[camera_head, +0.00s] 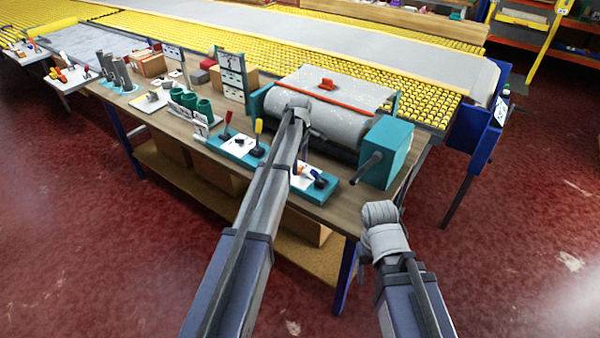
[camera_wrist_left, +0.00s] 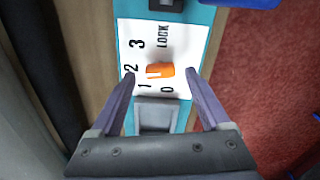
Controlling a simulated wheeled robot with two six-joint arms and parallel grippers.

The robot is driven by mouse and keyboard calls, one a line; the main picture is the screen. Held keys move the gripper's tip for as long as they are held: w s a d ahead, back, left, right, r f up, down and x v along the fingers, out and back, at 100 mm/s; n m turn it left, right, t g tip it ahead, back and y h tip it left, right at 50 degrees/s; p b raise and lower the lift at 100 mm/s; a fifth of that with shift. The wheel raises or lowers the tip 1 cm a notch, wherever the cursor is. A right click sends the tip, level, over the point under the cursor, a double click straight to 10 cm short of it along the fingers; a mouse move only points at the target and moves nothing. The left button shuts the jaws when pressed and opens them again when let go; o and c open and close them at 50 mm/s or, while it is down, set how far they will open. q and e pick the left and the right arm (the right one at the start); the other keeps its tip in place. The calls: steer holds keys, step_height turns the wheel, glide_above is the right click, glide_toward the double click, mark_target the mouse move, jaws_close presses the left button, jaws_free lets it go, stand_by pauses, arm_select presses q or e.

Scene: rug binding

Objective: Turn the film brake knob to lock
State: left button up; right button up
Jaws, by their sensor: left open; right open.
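The film brake knob (camera_wrist_left: 160,71) is a small orange bar on a white dial plate (camera_wrist_left: 190,42) marked 0, 1, 2, 3 and LOCK. In the left wrist view the bar lies roughly crosswise, near the 1 and 2 marks; I cannot tell which end is its pointer. My left gripper (camera_wrist_left: 160,75) is open, its fingers on either side of the knob with gaps showing. In the head view, my left arm partly hides the teal control panel (camera_head: 323,190) with the dial. My right gripper (camera_head: 362,264) is open and empty, low beside the bench's front right corner.
A grey roller (camera_head: 345,122) with a teal end box (camera_head: 391,150) and a crank handle (camera_head: 366,167) stands behind the panel. Teal cups (camera_head: 190,102) stand further left. The red floor on the right is clear.

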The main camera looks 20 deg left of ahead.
arm_select(q)
steer(key=shift+f+b, duration=0.4)
steer(key=shift+f, duration=0.35)
jaws_close()
